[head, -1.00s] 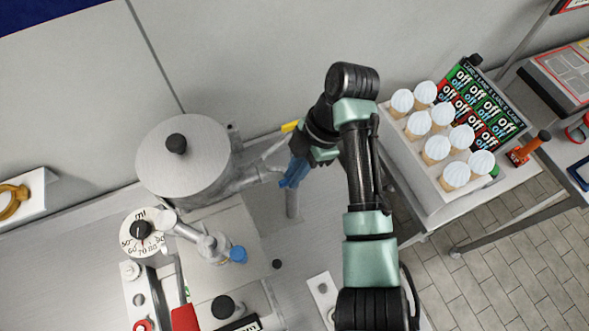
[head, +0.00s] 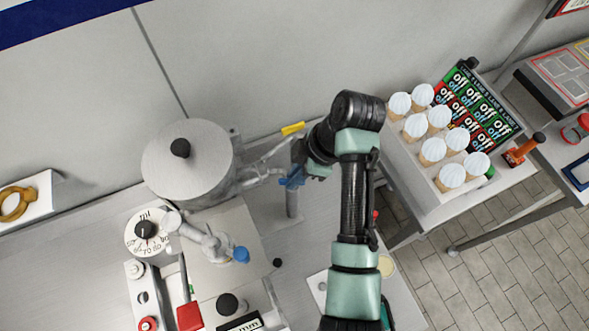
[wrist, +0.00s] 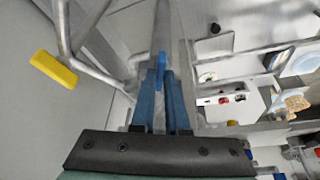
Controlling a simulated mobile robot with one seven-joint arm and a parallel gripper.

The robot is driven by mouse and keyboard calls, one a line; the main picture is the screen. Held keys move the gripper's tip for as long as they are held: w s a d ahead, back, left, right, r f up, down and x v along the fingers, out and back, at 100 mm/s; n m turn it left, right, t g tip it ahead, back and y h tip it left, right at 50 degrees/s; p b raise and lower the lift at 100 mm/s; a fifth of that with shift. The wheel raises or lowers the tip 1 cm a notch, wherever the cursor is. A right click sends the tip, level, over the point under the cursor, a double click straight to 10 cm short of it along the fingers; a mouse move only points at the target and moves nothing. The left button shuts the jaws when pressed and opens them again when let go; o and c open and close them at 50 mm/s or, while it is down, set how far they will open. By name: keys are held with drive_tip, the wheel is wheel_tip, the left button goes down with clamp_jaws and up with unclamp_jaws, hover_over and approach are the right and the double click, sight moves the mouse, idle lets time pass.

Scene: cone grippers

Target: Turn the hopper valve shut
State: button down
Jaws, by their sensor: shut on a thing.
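The hopper (head: 187,165) is a round grey metal tank with a black-knobbed lid, at the left centre of the head view. A grey pipe runs right from it to a short vertical spout (head: 292,205). My gripper (head: 291,181) is at the pipe just above this spout. In the wrist view my gripper (wrist: 162,85) has its two blue fingers shut on a small blue valve handle (wrist: 161,62), which stands out between the fingertips. In the head view blue fingers and blue handle are hard to tell apart. The valve's inner position is hidden.
A yellow-ended bent rod (head: 293,129) is close behind my gripper, also in the wrist view (wrist: 53,68). A blue-knobbed tap (head: 240,254) and a dial (head: 146,231) stand front left. A rack of cream-topped cones (head: 432,150) is to the right.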

drive_tip(key=m+p, duration=0.1)
drive_tip(key=m, duration=0.1)
drive_tip(key=m+t, duration=0.1)
drive_tip(key=shift+s+r+m+p, duration=0.15)
drive_tip(key=shift+m+p, duration=0.25)
drive_tip(key=m+t+p, duration=0.1)
drive_tip(key=m+p, duration=0.1)
drive_tip(key=m, duration=0.1)
drive_tip(key=shift+a+m+t+h, duration=0.1)
drive_tip(key=shift+m+t+h, duration=0.2)
drive_tip(key=shift+h, duration=0.1)
drive_tip(key=m+h+p, duration=0.1)
drive_tip(key=m, duration=0.1)
drive_tip(key=m+t+p, duration=0.1)
drive_tip(key=m, duration=0.2)
drive_tip(key=shift+m+h+p, duration=0.3)
drive_tip(key=shift+h+p, duration=0.05)
drive_tip(key=shift+h, duration=0.05)
drive_tip(key=c, duration=0.9)
unclamp_jaws()
drive_tip(key=shift+s, duration=0.1)
drive_tip(key=b+v, duration=0.1)
drive_tip(key=v, duration=0.5)
drive_tip(key=b+v, duration=0.1)
drive_tip(key=v, duration=0.5)
drive_tip(key=shift+s+r+b, duration=0.3)
drive_tip(key=shift+s+b, duration=0.05)
drive_tip(key=shift+b, duration=0.05)
